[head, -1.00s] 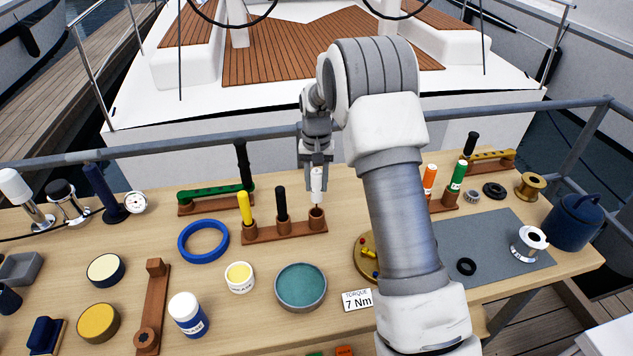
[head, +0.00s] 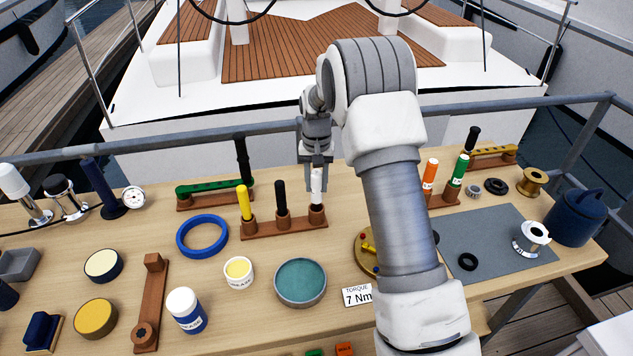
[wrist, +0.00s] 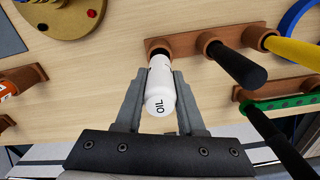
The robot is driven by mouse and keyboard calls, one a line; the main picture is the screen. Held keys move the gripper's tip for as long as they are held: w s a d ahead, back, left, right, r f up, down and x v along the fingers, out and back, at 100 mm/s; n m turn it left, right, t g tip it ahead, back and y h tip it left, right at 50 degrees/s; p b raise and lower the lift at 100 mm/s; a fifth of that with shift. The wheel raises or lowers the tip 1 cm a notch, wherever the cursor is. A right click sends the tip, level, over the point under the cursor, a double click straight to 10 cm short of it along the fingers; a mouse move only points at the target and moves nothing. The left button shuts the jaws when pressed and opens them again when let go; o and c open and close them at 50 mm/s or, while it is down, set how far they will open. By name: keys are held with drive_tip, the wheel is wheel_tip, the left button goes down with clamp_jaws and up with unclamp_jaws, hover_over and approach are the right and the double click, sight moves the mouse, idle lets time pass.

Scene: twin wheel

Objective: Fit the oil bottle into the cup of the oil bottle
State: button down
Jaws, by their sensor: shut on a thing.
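The white oil bottle (head: 316,181), marked OIL, is held upright between the fingers of my gripper (head: 316,188). In the wrist view the shut fingers (wrist: 160,76) press on both sides of the bottle (wrist: 160,100). The cup of the oil bottle (head: 317,215) is the brown cup at the right end of the three-cup rack. The bottle's lower end is at the cup's mouth and its narrow tip is hidden, apparently inside. The cup (wrist: 158,49) is partly covered by the bottle in the wrist view, so the depth cannot be told.
A black-handled tool (head: 281,198) and a yellow-handled tool (head: 244,203) stand in the rack's other cups. A green tool (head: 212,189) lies behind on its own rack. A blue ring (head: 202,237) and a teal round dish (head: 300,283) lie nearer on the table.

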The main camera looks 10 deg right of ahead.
sight(316, 194)
drive_tip(key=shift+f+b, duration=1.35)
drive_tip(key=shift+f, duration=0.8)
drive_tip(key=shift+c, duration=2.2)
unclamp_jaws()
wheel_tip(316, 194, up, 17)
drive_tip(key=shift+f, duration=0.1)
drive_tip(key=shift+r, duration=0.4)
